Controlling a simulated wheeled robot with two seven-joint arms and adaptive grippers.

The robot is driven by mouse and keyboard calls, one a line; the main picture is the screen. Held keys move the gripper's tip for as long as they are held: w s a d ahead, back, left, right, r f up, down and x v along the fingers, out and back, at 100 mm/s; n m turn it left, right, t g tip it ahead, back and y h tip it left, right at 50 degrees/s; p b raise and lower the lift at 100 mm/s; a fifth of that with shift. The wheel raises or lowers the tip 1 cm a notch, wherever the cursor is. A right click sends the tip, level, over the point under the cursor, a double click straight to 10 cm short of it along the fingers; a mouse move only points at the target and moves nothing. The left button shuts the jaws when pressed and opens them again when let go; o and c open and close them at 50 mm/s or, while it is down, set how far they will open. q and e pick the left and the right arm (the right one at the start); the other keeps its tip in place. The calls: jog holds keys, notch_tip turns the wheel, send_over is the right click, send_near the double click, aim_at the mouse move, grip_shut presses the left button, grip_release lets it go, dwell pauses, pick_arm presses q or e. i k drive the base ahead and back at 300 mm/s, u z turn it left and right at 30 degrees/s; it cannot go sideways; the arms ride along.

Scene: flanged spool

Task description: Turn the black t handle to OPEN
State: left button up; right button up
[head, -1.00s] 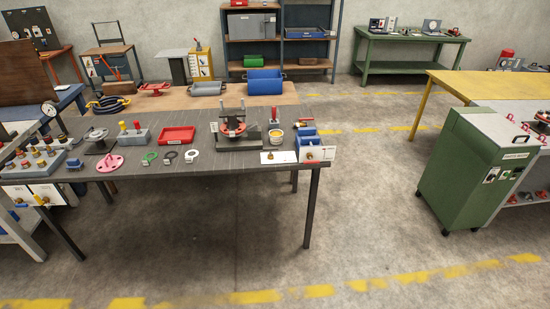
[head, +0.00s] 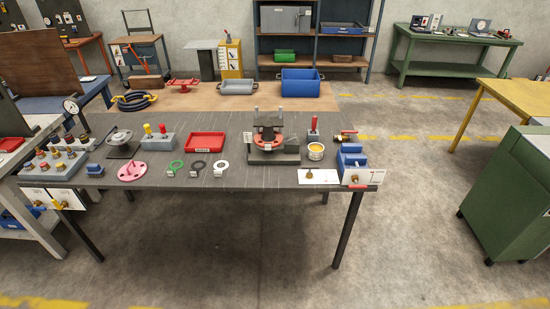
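The dark workbench (head: 230,182) stands ahead of me with several fittings on it. A flanged spool with a red flange (head: 268,137) sits on a grey stand at its middle right. I cannot make out a black T handle for certain at this size, nor any OPEN marking. Neither of my grippers is in view.
A red tray (head: 205,146), a pink flange (head: 131,172), a yellow can (head: 316,151) and a blue vise-like block (head: 351,158) are on the bench. A green cabinet (head: 505,190) stands at the right. The floor in front of the bench is clear.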

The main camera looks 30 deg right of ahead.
aim_at(309, 167)
jog(key=u, duration=0.1)
jog(key=i, duration=0.8)
jog(key=z, duration=0.6)
jog(key=i, duration=0.75)
jog(key=z, duration=0.6)
